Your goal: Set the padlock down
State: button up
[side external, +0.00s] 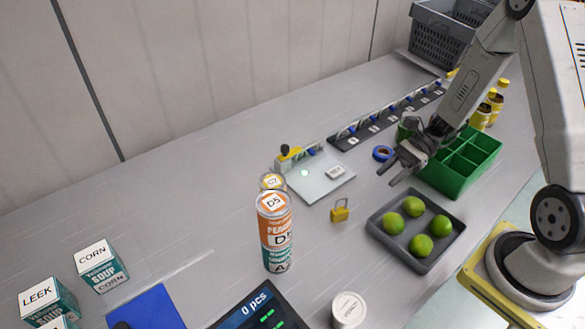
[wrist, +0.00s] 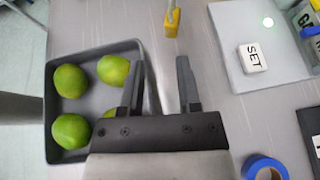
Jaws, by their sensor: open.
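The yellow padlock (side external: 340,211) stands on the grey table between the light plate and the tray of limes. It also shows at the top edge of the wrist view (wrist: 171,24), partly cut off. My gripper (side external: 386,177) is open and empty, above the table to the right of the padlock and apart from it. In the wrist view my gripper's fingers (wrist: 162,80) are spread, with bare table between them. The padlock lies beyond the fingertips.
A dark tray (side external: 375,222) holds several limes. A light plate (side external: 312,188) carries a "SET" block (side external: 335,173). Blue tape (side external: 382,153) and a green divided box (side external: 487,150) are near my gripper. Stacked cans (side external: 277,235) stand left of the padlock. Table around the padlock is clear.

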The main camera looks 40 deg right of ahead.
jog(key=s+a+n+g+h, duration=0.1)
jog(key=n+h, duration=0.1)
jog(key=n, duration=0.1)
jog(key=s+a+r+n+g+h, duration=0.1)
jog(key=s+n+h, duration=0.1)
jog(key=n+h, duration=0.1)
jog(key=s+a+r+n+g+h, duration=0.1)
jog(key=n+h, duration=0.1)
jog(key=n, duration=0.1)
jog(key=shift+s+a+n+g+h, duration=0.25)
jog(key=shift+a+n+g+h, duration=0.05)
jog(key=shift+h, duration=0.1)
jog(key=r+n+t+h, duration=0.1)
jog(key=n, duration=0.2)
jog(key=a+r+n+t+h, duration=0.1)
jog(key=r+n+t+h, duration=0.1)
jog(key=n, duration=0.1)
jog(key=w+a+r+n+t+h, duration=0.1)
jog(key=r+n+h, duration=0.1)
jog(key=n, duration=0.1)
jog(key=shift+a+n+t, duration=0.25)
jog(key=shift+n+t, duration=0.05)
